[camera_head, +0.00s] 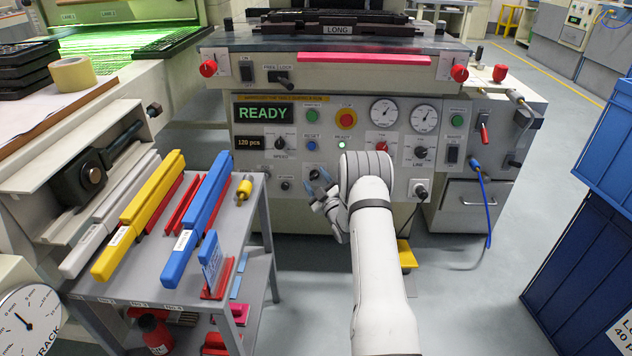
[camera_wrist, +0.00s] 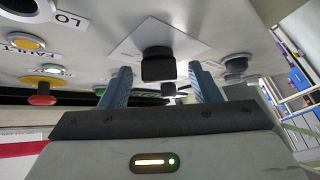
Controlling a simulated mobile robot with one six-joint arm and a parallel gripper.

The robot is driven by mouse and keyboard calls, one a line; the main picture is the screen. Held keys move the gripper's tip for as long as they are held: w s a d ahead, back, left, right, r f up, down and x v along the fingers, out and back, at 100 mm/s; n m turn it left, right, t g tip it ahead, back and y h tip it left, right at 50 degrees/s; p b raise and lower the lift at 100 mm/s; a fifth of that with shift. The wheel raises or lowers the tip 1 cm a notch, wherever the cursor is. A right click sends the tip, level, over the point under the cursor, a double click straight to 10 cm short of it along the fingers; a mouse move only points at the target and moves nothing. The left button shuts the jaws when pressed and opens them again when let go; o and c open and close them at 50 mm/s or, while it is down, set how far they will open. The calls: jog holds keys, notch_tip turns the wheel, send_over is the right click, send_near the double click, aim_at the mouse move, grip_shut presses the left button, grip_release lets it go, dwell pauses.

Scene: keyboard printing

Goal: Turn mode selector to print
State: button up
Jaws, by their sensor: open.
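In the wrist view a black knob (camera_wrist: 158,66) stands on a pale, angled plate on the machine panel. It is probably the mode selector, but no mode lettering is readable. My gripper (camera_head: 317,182) is open in front of the lower panel, left of my bent wrist. In the wrist view its two blue-grey fingers point towards the panel, and the knob appears between their tips. I cannot tell how far the tips are from it in depth. In the head view my arm and gripper hide part of the panel here.
Around it are a red button (camera_wrist: 40,100), a yellow lamp (camera_wrist: 25,41) and another dark knob (camera_wrist: 236,64). The head view shows a green READY display (camera_head: 264,113) and gauges (camera_head: 384,111). A grey cart (camera_head: 237,237) stands left; blue crates (camera_head: 580,255) stand right.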

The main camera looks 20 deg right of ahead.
jog(key=p+v, duration=0.3)
jog(key=v, duration=0.4)
jog(key=shift+s, duration=0.35)
jog(key=shift+f, duration=0.15)
